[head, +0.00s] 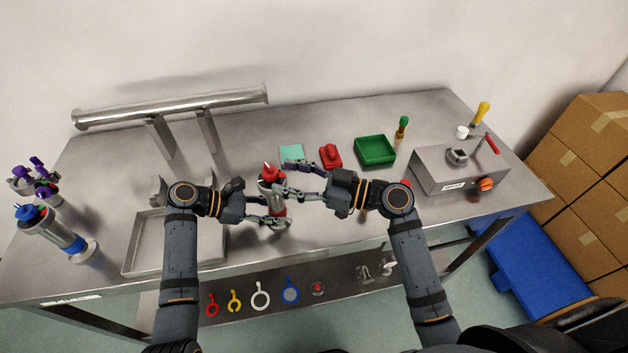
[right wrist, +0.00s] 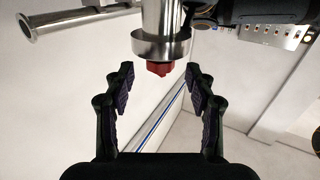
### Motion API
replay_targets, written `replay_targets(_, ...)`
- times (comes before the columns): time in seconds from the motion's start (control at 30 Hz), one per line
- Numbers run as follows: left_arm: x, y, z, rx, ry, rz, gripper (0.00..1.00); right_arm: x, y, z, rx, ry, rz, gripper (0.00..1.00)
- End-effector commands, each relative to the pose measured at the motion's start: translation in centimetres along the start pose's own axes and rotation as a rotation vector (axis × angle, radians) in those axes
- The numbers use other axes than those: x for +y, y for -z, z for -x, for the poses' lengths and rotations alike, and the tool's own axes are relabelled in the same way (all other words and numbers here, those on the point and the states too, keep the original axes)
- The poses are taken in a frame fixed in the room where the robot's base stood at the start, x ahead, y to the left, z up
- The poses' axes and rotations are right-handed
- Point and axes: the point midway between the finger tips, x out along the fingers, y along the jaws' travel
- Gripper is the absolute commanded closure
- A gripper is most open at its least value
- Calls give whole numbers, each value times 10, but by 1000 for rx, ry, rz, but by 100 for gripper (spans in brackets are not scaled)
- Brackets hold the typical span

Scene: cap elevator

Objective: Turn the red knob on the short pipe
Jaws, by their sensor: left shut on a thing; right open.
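The short pipe (head: 279,211) is a steel cylinder with red parts, standing upright above the front part of the table. Its red knob (head: 270,173) is at the top; in the right wrist view the knob (right wrist: 160,68) shows below a steel flange (right wrist: 161,46). My left gripper (head: 274,206) is shut on the short pipe, below the knob. My right gripper (head: 287,180) is open, its fingers reaching in from the right around the knob's level. In the right wrist view the knob is between the open fingertips of the gripper (right wrist: 159,74), with a gap on each side.
A steel tray (head: 130,254) lies left of the pipe. A red block (head: 330,156), green bin (head: 376,151) and grey control box (head: 458,170) sit behind and right.

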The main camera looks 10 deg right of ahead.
Motion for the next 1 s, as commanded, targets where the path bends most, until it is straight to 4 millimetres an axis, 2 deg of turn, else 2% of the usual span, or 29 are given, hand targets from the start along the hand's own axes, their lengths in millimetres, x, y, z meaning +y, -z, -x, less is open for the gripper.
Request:
replay_targets(0.03,0,0,0,0,0,0,81,0,-2,12,-10,2,4,44)
replay_targets(0.2,0,0,0,-1,0,0,81,-1,-2,43,-9,3,3,44)
replay_targets(0.4,0,0,0,-1,0,0,81,-1,-1,67,-4,3,1,44)
replay_targets(0.63,0,0,0,-1,0,0,81,0,0,76,0,1,-2,44)
replay_targets(0.9,0,0,0,-1,0,0,81,0,0,76,1,1,-1,44)
replay_targets(1.0,0,0,0,-1,0,0,81,7,-1,74,1,19,2,44)
